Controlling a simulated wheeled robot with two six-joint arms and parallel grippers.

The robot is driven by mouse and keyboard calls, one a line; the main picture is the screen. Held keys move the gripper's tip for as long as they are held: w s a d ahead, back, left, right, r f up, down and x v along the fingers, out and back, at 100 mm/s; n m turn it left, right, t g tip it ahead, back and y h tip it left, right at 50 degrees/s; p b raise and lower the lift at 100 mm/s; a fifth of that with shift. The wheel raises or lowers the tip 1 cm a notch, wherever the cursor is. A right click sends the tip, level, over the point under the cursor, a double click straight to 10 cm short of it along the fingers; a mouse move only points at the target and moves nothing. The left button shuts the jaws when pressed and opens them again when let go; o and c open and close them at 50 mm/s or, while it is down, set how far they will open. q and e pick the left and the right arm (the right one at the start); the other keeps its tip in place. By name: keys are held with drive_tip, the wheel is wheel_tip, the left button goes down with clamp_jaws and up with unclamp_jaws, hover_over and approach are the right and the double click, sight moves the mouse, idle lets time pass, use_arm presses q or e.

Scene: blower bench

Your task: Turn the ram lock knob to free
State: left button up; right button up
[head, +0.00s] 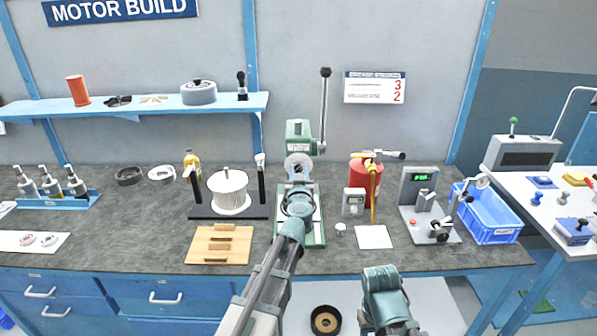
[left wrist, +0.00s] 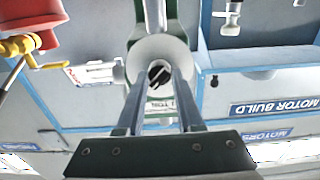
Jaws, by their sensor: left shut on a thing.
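The green press (head: 299,132) stands at the middle of the bench, with a long lever ending in a black ball (head: 325,72). My left gripper (head: 299,184) reaches up to the front of the press, just below its green head. In the left wrist view, the fingers (left wrist: 160,92) are closed in around a small dark knob (left wrist: 158,75) in front of a pale round face (left wrist: 148,52). The gripper is shut on this knob. The knob's turn position is too unclear to tell, and in the head view my gripper hides it.
A white spool (head: 228,190) on a dark stand and a wooden block (head: 219,245) are left of the press. The front bench strip is mostly clear.

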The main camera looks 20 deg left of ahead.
use_arm(q)
clamp_jaws()
drive_tip(key=n, duration=0.8)
drive_tip(key=shift+a+n, duration=0.1)
drive_tip(key=shift+n, duration=0.3)
drive_tip(key=n, duration=0.4)
drive_tip(key=shift+f, duration=0.1)
drive_tip(key=shift+s+n, duration=0.1)
drive_tip(key=shift+n, duration=2.4)
drive_tip(key=shift+f, duration=0.1)
drive_tip(key=o, duration=1)
unclamp_jaws()
